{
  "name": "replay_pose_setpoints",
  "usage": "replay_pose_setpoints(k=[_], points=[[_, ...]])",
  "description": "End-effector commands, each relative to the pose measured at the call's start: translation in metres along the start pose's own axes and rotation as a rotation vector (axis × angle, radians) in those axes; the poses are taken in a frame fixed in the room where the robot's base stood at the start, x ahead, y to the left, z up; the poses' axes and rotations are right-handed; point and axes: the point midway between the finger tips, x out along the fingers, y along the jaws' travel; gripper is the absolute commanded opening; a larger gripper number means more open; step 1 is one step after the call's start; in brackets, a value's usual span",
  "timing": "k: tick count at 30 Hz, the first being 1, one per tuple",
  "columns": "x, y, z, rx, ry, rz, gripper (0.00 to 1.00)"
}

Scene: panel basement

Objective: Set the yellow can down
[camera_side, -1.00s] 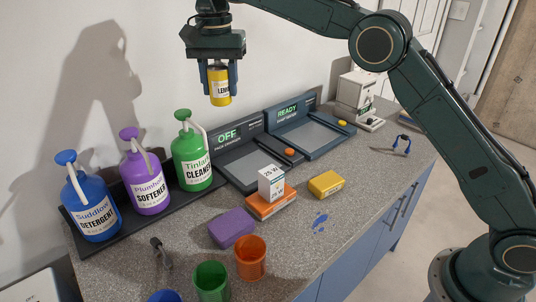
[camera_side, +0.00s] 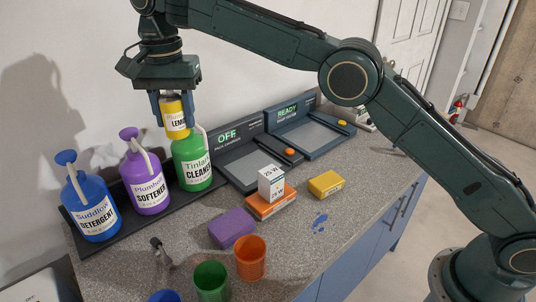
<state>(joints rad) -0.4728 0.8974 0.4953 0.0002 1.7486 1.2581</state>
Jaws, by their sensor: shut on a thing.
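The yellow can (camera_side: 175,122) has a white label reading "LEMO…" and hangs upright between the fingers of my gripper (camera_side: 174,110). My gripper points down and is shut on the can. In the picture the can overlaps the top of the green cleaner bottle (camera_side: 192,165), hiding its pump head. I cannot tell how far the can is in front of the bottle. The can is in the air, above the counter (camera_side: 190,225).
A purple softener bottle (camera_side: 147,187) and a blue detergent bottle (camera_side: 91,212) stand on a dark tray. Two panel devices stand behind.

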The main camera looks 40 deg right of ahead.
Motion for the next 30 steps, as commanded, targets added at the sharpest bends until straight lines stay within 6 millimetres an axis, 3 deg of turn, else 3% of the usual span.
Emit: replay_pose_setpoints(k=[10,18,30], points=[[0.014,0.001,0.000,-0.001,0.000,0.001,0.17],[0.036,0.001,0.000,0.000,0.000,0.001,0.17],[0.045,0.001,0.000,-0.001,0.000,0.001,0.17]])
